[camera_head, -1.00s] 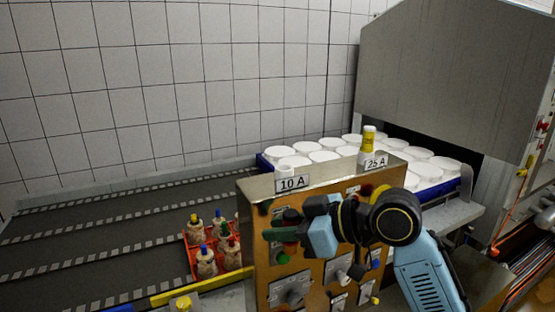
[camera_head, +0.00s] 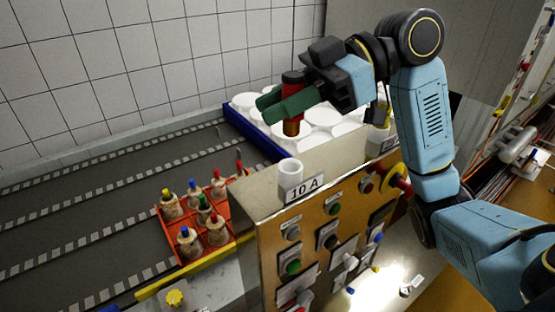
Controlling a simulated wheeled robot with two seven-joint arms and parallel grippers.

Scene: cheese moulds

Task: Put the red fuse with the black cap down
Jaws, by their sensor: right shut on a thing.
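The red fuse with the black cap (camera_head: 292,84) is upright, its lower end brass-coloured. My right gripper (camera_head: 284,104) is shut on it, with green fingers across its middle that hide part of it. It is held in the air, above the white 10 A holder (camera_head: 290,178) in the picture and apart from it. That holder stands on top of the control box and looks empty. A second white holder (camera_head: 378,138) stands farther right, partly behind my arm; its label is mostly hidden. My left gripper is out of view.
The control box (camera_head: 272,225) has knobs and switches on its front. A red crate (camera_head: 178,249) of capped bottles is at left by the conveyor (camera_head: 80,215). A blue tray (camera_head: 252,131) of white tubs lies behind the box.

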